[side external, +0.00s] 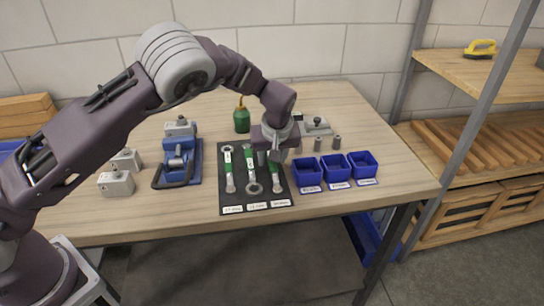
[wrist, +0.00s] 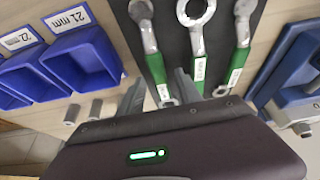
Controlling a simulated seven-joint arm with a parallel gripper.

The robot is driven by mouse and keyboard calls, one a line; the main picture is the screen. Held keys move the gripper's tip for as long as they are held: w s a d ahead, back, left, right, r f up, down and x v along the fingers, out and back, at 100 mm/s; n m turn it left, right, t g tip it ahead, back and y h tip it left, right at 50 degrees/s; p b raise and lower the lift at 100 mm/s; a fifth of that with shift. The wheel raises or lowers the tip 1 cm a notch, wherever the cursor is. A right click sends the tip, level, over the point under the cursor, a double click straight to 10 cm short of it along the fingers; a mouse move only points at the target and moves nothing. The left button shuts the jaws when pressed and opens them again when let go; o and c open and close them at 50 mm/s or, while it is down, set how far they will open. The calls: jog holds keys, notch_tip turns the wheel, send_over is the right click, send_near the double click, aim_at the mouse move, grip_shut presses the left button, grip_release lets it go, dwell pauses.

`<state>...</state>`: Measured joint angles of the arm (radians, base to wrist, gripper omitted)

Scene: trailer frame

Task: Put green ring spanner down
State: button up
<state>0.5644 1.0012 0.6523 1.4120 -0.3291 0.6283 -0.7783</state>
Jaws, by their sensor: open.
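Three green-handled spanners lie side by side on a black mat (side external: 232,207). The middle one (side external: 252,168) has a large ring head towards the front edge; the ring also shows in the wrist view (wrist: 197,14). The left spanner (side external: 228,170) lies beside it. The right spanner (side external: 276,178), nearest the blue bins, is partly hidden by my gripper (side external: 269,157). In the wrist view my gripper (wrist: 160,90) is open, its fingers on either side of that spanner's green handle (wrist: 164,92). That spanner (wrist: 145,28) appears to rest on the mat, not gripped.
Three blue bins (side external: 336,168) with labels stand right of the mat, with small grey cylinders (side external: 327,143) behind them. A blue vise-like fixture (side external: 179,165) and grey blocks (side external: 117,183) are on the left. A green oil can (side external: 242,119) stands behind the mat.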

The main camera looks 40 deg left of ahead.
jog(key=v, duration=1.2)
jog(key=shift+r, duration=0.15)
jog(key=s+a+r+m+h, duration=0.2)
jog(key=s+a+r, duration=0.1)
jog(key=s+r, duration=0.55)
jog(key=s+a+r+m+h, duration=0.25)
jog(key=s+r, duration=0.25)
jog(key=s, duration=0.7)
jog(key=s+a+f+m+t+y, duration=0.1)
jog(key=s+m, duration=0.3)
jog(key=s, duration=1.1)
jog(key=shift+a+f+t, duration=0.3)
jog(key=shift+f+t, duration=0.25)
jog(key=shift+t, duration=0.15)
jog(key=shift+m, duration=0.25)
